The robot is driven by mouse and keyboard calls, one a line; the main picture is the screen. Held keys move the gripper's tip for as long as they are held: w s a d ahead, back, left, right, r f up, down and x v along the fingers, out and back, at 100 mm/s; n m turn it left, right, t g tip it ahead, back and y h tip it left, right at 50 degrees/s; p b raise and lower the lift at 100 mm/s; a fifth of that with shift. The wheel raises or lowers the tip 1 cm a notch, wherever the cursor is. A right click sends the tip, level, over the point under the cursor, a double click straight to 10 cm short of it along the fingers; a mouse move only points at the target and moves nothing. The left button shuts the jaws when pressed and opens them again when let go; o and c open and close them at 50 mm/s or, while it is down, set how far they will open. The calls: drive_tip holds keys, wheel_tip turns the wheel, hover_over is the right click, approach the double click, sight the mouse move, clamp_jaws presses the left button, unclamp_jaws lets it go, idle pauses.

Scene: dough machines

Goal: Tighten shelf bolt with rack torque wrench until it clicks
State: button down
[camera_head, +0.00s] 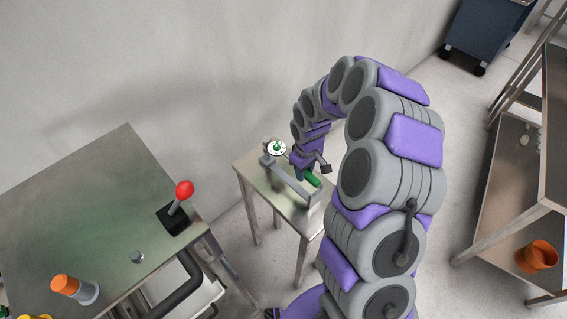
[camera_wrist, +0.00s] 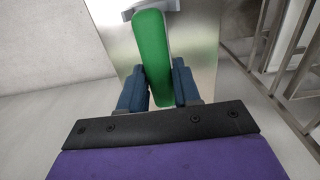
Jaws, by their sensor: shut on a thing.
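My gripper (camera_wrist: 160,85) is shut on a green handle (camera_wrist: 152,45) in the wrist view, with one blue finger on each side of it. I take the handle to be the torque wrench's; the rest of the tool is not clear. In the head view the green handle (camera_head: 312,180) shows above a small steel table (camera_head: 250,172), beside my gripper (camera_head: 301,174). A grey bar-shaped rack or fixture (camera_head: 290,183) stands on this table, with a white and green dial (camera_head: 277,148) at its far end. I cannot pick out the shelf bolt.
A larger steel table (camera_head: 100,200) at left carries a red-knobbed lever (camera_head: 183,192) and an orange-topped piece (camera_head: 66,284). A steel shelf rack (camera_head: 510,195) at right holds an orange pot (camera_head: 541,254). A blue cart (camera_head: 482,32) stands at the back. Floor between table and rack is clear.

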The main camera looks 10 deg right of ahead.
drive_tip(key=shift+r+p, duration=0.6)
drive_tip(key=shift+r, duration=1.1)
drive_tip(key=c, duration=1.4)
unclamp_jaws()
clamp_jaws()
